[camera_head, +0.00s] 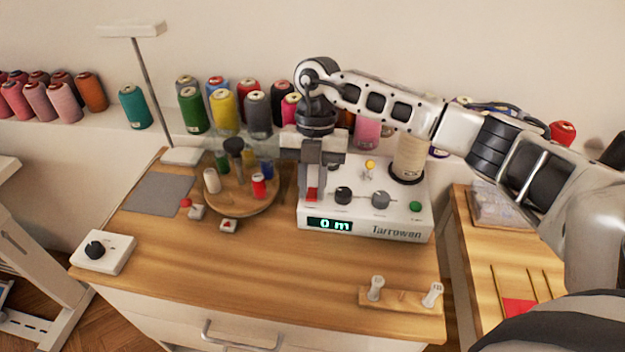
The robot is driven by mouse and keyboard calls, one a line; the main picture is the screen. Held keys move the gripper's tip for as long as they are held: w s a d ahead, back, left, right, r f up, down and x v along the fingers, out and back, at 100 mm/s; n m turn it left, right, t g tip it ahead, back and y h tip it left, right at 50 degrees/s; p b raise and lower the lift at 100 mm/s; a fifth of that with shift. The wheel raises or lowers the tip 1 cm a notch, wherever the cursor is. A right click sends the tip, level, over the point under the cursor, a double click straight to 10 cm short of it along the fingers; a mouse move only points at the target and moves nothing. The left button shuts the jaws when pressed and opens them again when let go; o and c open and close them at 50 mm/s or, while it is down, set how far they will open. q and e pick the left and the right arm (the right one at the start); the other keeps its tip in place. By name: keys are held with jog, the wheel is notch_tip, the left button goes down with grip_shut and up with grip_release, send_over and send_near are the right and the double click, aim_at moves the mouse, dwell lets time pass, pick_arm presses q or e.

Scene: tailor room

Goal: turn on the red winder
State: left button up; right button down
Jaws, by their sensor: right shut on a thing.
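The winder (390,222) is a white box with "Tarrowen" on its front, standing on the wooden table. Its display (329,225) is lit and reads "0 m". On its top are a black knob (343,195), a grey knob (381,199), a green button (415,207) and a small yellow part (370,164). My right gripper (312,189) points down over its left end, shut on a red part (312,194). The fingers hide most of that part, so I cannot tell its shape. My left gripper is not in view.
A round wooden tray (240,207) with small spools stands close left of the winder. A lamp (183,156) and a grey mat (158,194) are further left. A white box with a black knob (103,251) sits front left. A wooden bobbin holder (402,299) is front right. The front middle is clear.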

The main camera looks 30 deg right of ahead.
aim_at(314, 189)
jog(key=shift+s+a+t+h, duration=0.15)
jog(key=shift+t+h, duration=0.45)
jog(key=shift+t, duration=0.2)
jog(key=c, duration=1.3)
grip_release()
jog(key=r, duration=0.5)
jog(key=w+d+r, duration=0.1)
jog(key=r, duration=0.9)
jog(key=shift+w+d+r+b, duration=0.15)
jog(key=shift+w+r+b, duration=0.15)
jog(key=shift+r+b, duration=0.1)
